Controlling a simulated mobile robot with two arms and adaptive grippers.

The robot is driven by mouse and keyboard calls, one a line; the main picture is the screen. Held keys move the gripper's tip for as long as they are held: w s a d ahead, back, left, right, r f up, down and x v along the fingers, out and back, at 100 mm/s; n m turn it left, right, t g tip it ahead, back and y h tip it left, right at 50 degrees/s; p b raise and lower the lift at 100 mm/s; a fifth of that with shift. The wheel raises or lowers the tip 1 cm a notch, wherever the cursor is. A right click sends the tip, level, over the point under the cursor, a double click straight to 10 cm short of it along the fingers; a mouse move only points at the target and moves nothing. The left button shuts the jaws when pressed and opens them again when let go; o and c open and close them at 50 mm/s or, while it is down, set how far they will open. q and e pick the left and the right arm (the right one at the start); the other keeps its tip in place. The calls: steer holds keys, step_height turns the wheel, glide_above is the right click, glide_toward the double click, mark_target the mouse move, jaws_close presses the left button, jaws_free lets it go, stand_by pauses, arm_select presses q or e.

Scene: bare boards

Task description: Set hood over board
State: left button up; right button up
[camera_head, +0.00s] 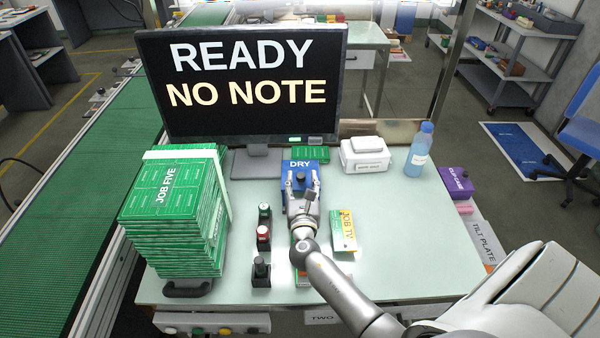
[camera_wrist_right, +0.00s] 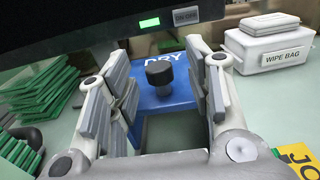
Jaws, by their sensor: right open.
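A blue box-like hood marked DRY (camera_head: 290,166) stands near the middle of the table, in front of the monitor. It also shows in the wrist view (camera_wrist_right: 178,100), with a black knob (camera_wrist_right: 160,73) on top and a dark area below its front. My right gripper (camera_head: 302,181) is open, its fingers on either side of the knob in the wrist view and nothing visibly gripped. A green board or boards (camera_head: 311,153) lie behind the hood. My left gripper is not in view.
A monitor (camera_head: 250,85) reading READY NO NOTE stands at the back. A white wipe bag box (camera_head: 366,157) and a blue bottle (camera_head: 418,150) stand at the back right. Push buttons (camera_head: 263,236) and a yellow job card (camera_head: 344,230) flank my arm. The table's right side is clear.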

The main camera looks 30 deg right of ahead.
mark_target(301, 178)
steer(key=shift+x, duration=1.25)
steer(key=shift+w+d+f, duration=0.1)
steer(key=shift+w+d, duration=0.05)
steer(key=shift+w, duration=0.25)
steer(key=c, duration=0.7)
steer(key=shift+c, duration=1.4)
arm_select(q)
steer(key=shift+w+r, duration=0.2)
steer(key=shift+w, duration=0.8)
arm_select(e)
jaws_close()
